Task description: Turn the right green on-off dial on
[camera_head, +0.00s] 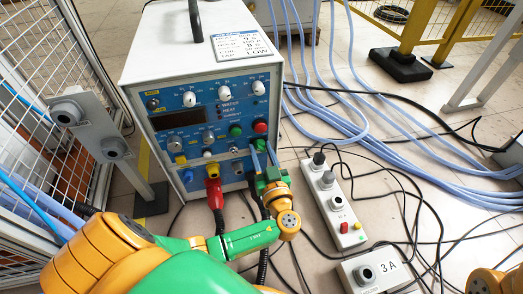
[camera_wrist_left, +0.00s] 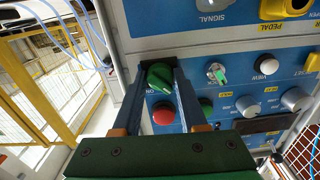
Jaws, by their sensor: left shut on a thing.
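The right green dial (camera_wrist_left: 160,77) sits on the blue front panel (camera_wrist_left: 225,60) of the white induction heater (camera_head: 200,40). In the left wrist view its raised grip stands at a slant. My left gripper (camera_head: 263,150) reaches the panel's lower right in the head view. In the left wrist view the two fingers of my left gripper (camera_wrist_left: 161,66) are on either side of the dial, shut on it. In the head view the fingers largely hide the dial. My right gripper is not in view.
A red button (camera_head: 260,127) is just above the dial. A red plug with cable (camera_head: 214,190) hangs near my left gripper.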

